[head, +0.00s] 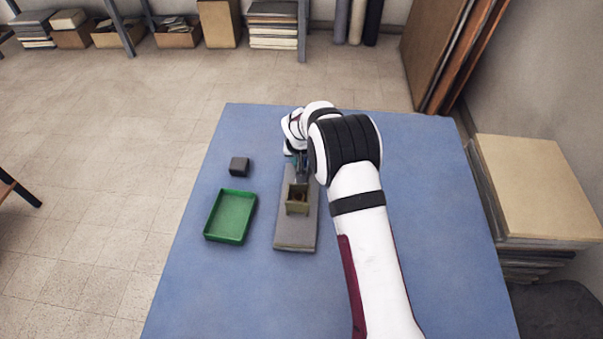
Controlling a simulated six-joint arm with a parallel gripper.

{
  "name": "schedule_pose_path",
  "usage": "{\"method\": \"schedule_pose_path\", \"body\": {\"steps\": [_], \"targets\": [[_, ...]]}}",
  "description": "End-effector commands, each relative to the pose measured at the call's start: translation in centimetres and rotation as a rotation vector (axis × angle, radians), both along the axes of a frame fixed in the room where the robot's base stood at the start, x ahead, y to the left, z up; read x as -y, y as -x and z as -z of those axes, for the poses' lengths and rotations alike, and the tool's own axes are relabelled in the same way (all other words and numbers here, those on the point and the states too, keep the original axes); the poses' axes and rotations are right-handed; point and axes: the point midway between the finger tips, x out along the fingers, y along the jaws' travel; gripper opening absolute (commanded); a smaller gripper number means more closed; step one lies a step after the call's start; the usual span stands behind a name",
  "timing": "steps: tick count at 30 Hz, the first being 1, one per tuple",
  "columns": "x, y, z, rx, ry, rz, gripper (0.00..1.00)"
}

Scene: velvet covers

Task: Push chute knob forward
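A long grey board (295,240) lies on the blue table, with a small olive box-like piece (297,208) standing on it. This looks like the chute. The inside of the olive piece looks brownish, and I cannot make out a separate knob. My gripper (300,165) is at the far end of the board, just beyond the olive piece. It is small and partly hidden by my arm's wrist, so its fingers and anything between them cannot be made out. I cannot tell whether it touches the chute.
A green shallow tray (230,217) sits left of the board and looks empty. A dark grey block (239,166) lies beyond the tray. The blue table (450,220) is clear on the right of my arm. Stacked boards (535,190) stand beside its right edge.

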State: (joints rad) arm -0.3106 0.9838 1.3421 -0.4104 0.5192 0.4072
Motion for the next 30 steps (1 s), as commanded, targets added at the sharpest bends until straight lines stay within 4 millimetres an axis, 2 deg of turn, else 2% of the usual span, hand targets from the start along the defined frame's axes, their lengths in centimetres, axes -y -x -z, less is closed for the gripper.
{"method": "schedule_pose_path", "body": {"steps": [5, 30], "targets": [[0.0, 0.3, 0.0, 0.0, 0.0, 0.0, 0.09], [-0.1, 6.2, -0.1, 0.001, 0.001, -0.002, 0.09]]}}
